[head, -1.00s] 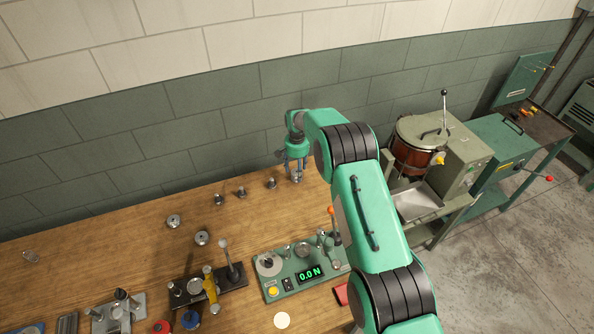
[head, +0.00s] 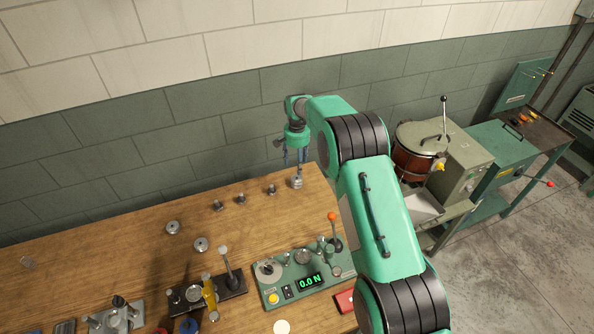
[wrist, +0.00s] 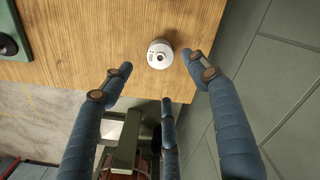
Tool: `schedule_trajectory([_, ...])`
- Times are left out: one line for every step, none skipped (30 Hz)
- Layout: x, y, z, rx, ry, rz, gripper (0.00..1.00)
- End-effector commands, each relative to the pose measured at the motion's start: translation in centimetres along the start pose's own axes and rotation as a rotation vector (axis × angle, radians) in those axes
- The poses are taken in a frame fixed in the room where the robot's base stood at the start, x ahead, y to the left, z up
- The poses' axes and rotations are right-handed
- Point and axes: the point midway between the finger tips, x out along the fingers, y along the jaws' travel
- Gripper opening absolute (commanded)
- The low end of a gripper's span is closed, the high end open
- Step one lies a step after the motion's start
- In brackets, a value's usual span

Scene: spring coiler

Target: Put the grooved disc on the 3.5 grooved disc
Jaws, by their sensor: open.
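My gripper (head: 297,158) is open and empty above the back right end of the wooden table. Just below it stands a small silver grooved piece (head: 297,182). It looks taller than its neighbours, like discs stacked, but I cannot make out a seam. In the wrist view this piece (wrist: 160,54) is upright near the table edge, beyond the spread fingertips, with a small dark marking on its side that I cannot read for certain. Other small silver grooved pieces stand to the left in a row: one (head: 272,190), another (head: 241,199) and a third (head: 218,206).
Two flat silver discs, one (head: 173,228) and another (head: 201,244), lie on the wooden table (head: 120,240). A green force gauge (head: 305,278) reading 0.0 N stands in front. The wall is close behind; a green machine (head: 455,165) stands right.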

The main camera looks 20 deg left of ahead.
Motion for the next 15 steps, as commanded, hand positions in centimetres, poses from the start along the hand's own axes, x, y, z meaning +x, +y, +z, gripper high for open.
schedule_trajectory([-0.8,0.0,0.0,0.0,0.001,-0.001,0.59])
schedule_trajectory([-1.1,0.0,0.0,0.0,0.001,-0.001,0.59])
schedule_trajectory([-1.6,0.0,0.0,0.0,0.001,-0.001,0.59])
schedule_trajectory([-2.0,0.0,0.0,0.0,0.001,-0.001,0.59])
schedule_trajectory([-2.3,0.0,0.0,0.0,0.001,-0.001,0.59])
schedule_trajectory([-2.6,0.0,0.0,0.0,0.0,0.0,0.59])
schedule_trajectory([-2.8,0.0,0.0,0.0,-0.001,0.0,0.59])
schedule_trajectory([-2.9,0.0,0.0,0.0,-0.001,0.0,0.59])
schedule_trajectory([-3.1,0.0,0.0,0.0,-0.001,0.001,0.59])
schedule_trajectory([-3.2,0.0,0.0,0.0,-0.001,0.0,0.59])
schedule_trajectory([-3.3,0.0,0.0,0.0,-0.001,0.0,0.59])
schedule_trajectory([-3.4,0.0,0.0,0.0,-0.001,0.0,0.59])
schedule_trajectory([-3.5,0.0,0.0,0.0,-0.001,0.0,0.59])
schedule_trajectory([-3.5,0.0,0.0,0.0,-0.001,0.0,0.59])
schedule_trajectory([-3.5,0.0,0.0,0.0,-0.001,0.0,0.59])
